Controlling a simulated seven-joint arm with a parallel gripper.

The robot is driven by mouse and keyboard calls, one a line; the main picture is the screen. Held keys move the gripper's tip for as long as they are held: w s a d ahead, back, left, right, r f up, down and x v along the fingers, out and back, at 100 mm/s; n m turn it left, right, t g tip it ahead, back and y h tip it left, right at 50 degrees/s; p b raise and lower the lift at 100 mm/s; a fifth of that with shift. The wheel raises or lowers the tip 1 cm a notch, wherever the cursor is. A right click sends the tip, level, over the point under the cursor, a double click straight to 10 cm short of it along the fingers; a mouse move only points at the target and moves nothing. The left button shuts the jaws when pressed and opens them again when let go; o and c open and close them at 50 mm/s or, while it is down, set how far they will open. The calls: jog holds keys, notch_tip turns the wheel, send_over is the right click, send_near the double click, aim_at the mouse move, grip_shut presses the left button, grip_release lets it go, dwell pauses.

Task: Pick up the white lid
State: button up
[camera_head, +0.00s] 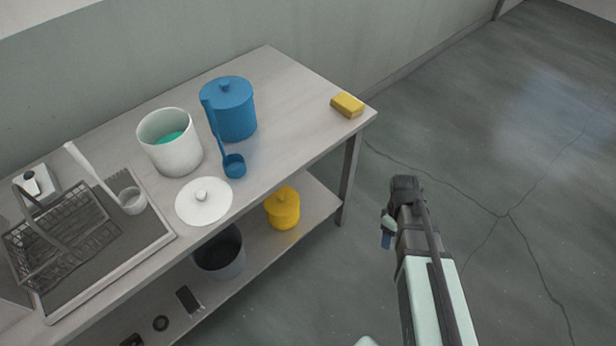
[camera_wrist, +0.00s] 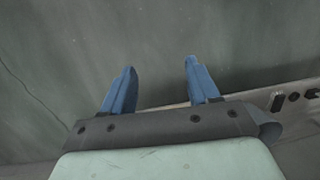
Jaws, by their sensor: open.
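The white lid (camera_head: 203,202) is a round disc with a small knob on top. It lies on the grey table near its front edge, in front of an open white pot (camera_head: 170,141) with green contents. My gripper (camera_head: 387,236) is off the table to the right of the lid, over the floor. In the wrist view my gripper (camera_wrist: 158,84) shows two blue fingers spread apart with nothing between them. The lid is not visible in the wrist view.
A blue lidded pot (camera_head: 230,108) and blue ladle (camera_head: 234,164) are near the lid. A yellow sponge (camera_head: 347,105) lies at the right corner. The lower shelf holds a yellow pot (camera_head: 283,208) and dark bucket (camera_head: 220,254).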

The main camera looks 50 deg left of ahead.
jog(key=s+a+r+n+t, duration=0.1)
jog(key=s+a+r+n, duration=0.15)
jog(key=a+r, duration=0.35)
jog(key=s+a+r+n, duration=0.1)
jog(key=a+r+n, duration=0.25)
jog(key=a, duration=0.45)
notch_tip(320, 180, up, 25)
jog(key=n+t+y, duration=0.2)
jog(key=n+y, duration=0.1)
jog(key=n, duration=1.3)
send_over(200, 194)
jog(key=s, duration=0.1)
jog(key=shift+w+f, duration=0.15)
jog(key=shift+f, duration=2)
jog(key=shift+w+f, duration=0.2)
jog(key=shift+f, duration=1.95)
jog(key=shift+w+f, duration=0.15)
jog(key=shift+f, duration=2)
grip_shut()
jog(key=shift+r, duration=0.1)
